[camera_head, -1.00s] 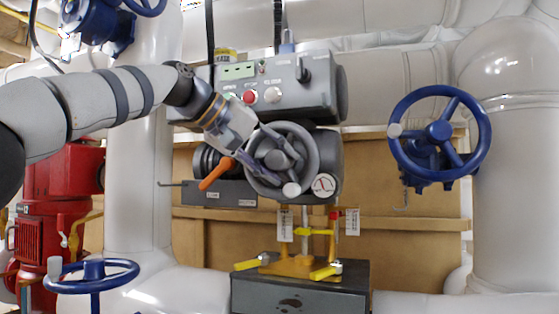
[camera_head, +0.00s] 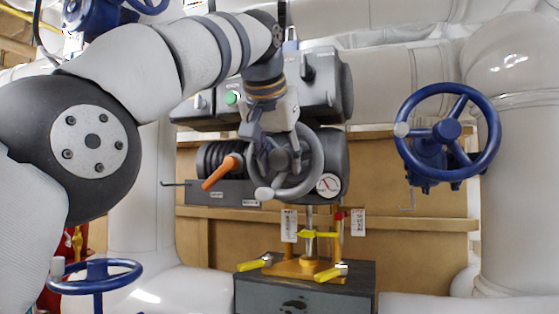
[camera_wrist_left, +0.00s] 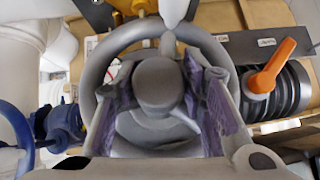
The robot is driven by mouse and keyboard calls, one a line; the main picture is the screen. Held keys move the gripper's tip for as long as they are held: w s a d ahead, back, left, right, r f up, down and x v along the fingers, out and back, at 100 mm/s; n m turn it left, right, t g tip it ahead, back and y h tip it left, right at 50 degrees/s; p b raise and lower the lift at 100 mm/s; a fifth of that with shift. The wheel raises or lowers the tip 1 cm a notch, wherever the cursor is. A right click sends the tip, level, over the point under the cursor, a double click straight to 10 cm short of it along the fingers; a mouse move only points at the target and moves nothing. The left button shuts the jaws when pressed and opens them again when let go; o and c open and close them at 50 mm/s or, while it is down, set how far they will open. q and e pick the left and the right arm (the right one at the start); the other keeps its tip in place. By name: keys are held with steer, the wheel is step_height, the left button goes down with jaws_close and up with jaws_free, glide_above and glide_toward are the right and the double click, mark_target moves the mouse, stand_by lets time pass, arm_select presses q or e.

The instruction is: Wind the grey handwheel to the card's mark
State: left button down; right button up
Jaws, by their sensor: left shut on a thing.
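The grey handwheel (camera_head: 319,160) is on the front of the grey actuator. Its pale knob (camera_head: 264,193) is at the lower left of the rim. In the left wrist view the wheel's rim (camera_wrist_left: 92,75) arcs round the hub (camera_wrist_left: 158,85), with the knob (camera_wrist_left: 172,12) at the top. My left gripper (camera_head: 270,150) reaches down from above, its purple-padded fingers on either side of the hub, shut on the wheel; the exact contact is partly hidden. White cards (camera_head: 289,225) (camera_head: 358,222) hang below; their print is too small to read. My right gripper is out of view.
An orange lever (camera_head: 222,171) sticks out just left of the wheel, and a round dial (camera_head: 328,184) is at its lower right. A blue handwheel (camera_head: 447,132) is on the right, another (camera_head: 96,278) lower left.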

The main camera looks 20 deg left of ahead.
mark_target(282, 153)
arm_select(q)
steer(key=shift+r+m+y, duration=0.2)
steer(key=shift+m+y, duration=0.5)
steer(key=shift+y, duration=0.4)
steer(key=shift+f, duration=0.1)
steer(key=c, duration=1.1)
jaws_free()
steer(key=shift+d, duration=0.1)
steer(key=shift+f, duration=0.1)
steer(key=v, duration=0.7)
steer(key=shift+s+d, duration=0.15)
